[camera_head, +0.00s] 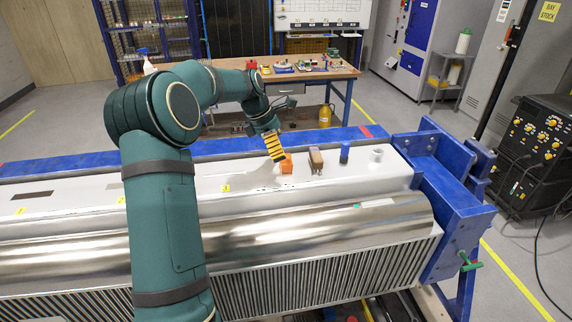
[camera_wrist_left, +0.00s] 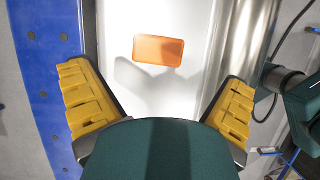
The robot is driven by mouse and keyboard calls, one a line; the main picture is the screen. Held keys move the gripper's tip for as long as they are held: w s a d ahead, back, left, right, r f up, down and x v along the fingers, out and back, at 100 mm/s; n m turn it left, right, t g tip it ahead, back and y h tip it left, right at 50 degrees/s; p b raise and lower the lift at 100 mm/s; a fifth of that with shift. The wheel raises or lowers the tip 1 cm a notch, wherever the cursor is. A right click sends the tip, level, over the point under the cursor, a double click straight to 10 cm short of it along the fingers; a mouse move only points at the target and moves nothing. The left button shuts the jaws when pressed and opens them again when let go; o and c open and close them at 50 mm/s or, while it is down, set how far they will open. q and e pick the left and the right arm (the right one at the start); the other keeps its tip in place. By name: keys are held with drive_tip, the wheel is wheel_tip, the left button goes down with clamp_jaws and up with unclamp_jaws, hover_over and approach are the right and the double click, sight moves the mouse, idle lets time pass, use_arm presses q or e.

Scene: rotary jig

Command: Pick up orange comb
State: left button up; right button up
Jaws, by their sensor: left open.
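The orange comb (camera_head: 287,165) is a small orange block on the pale top surface of the jig. In the left wrist view the orange comb (camera_wrist_left: 158,50) lies flat ahead of the fingers, between their lines and apart from both. My left gripper (camera_head: 274,148) is just left of and above the comb in the head view, its yellow fingers pointing down. In the left wrist view my left gripper (camera_wrist_left: 158,100) has its two yellow fingers wide apart with nothing between them. My right gripper is not in view.
Right of the comb stand a brown block (camera_head: 316,160), a blue cylinder (camera_head: 345,152) and a whitish cylinder (camera_head: 376,155). A blue end bracket (camera_head: 452,205) rises at the jig's right end. A polished metal roll (camera_head: 330,232) runs along the near side.

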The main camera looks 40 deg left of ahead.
sight(286, 161)
use_arm(q)
drive_tip(key=shift+x, duration=2.95)
drive_tip(key=shift+w, duration=0.15)
drive_tip(key=shift+r, duration=0.1)
drive_tip(key=shift+c, duration=0.3)
drive_tip(key=c, duration=1.2)
